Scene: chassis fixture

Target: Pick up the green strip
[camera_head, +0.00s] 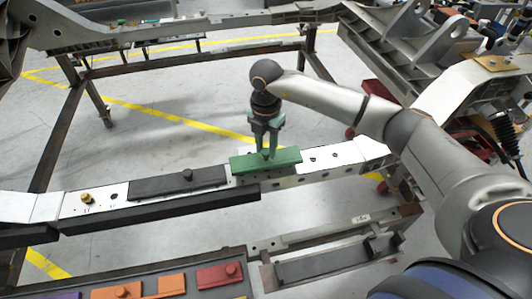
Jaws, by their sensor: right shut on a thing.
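The green strip (285,158) is a flat bar on the white chassis beam (340,156), near the middle of the view. My right gripper (267,152) points straight down from above it and is shut on the strip's upper part. The fingers cover a small part of the strip. I cannot tell whether the strip rests on the beam or is slightly raised. My left gripper is not in view.
A black strip (180,182) with a knob and a brass knob (87,198) sit on the beam to the left. Orange (171,284) and red (220,275) blocks lie at the bottom left. A grey metal chassis frame stands at the back right.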

